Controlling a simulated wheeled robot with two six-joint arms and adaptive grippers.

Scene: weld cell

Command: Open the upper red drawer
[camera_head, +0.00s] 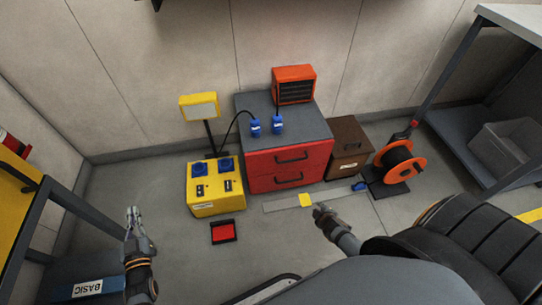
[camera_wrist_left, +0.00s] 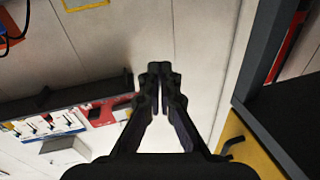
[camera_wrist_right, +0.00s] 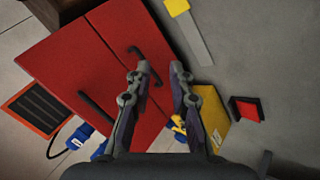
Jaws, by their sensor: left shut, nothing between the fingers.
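The red drawer cabinet (camera_head: 262,160) has a grey top and two red drawers, both looking closed. The upper drawer (camera_head: 265,160) has a dark bar handle (camera_head: 291,156). The lower drawer (camera_head: 265,184) has a similar handle (camera_head: 289,180). In the right wrist view the upper handle (camera_wrist_right: 96,106) is left of the fingers and the lower handle (camera_wrist_right: 151,64) lies close to the left fingertip; contact cannot be told. My right gripper (camera_head: 319,210) is open and empty in front of the cabinet, also in its wrist view (camera_wrist_right: 159,68). My left gripper (camera_head: 132,213) is shut and empty, far left of the cabinet.
A yellow power box (camera_head: 203,208) stands left of the cabinet and a brown box (camera_head: 347,150) right of it. An orange cable reel (camera_head: 409,162) is further right. A grey strip (camera_head: 282,203) lies on the floor in front.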

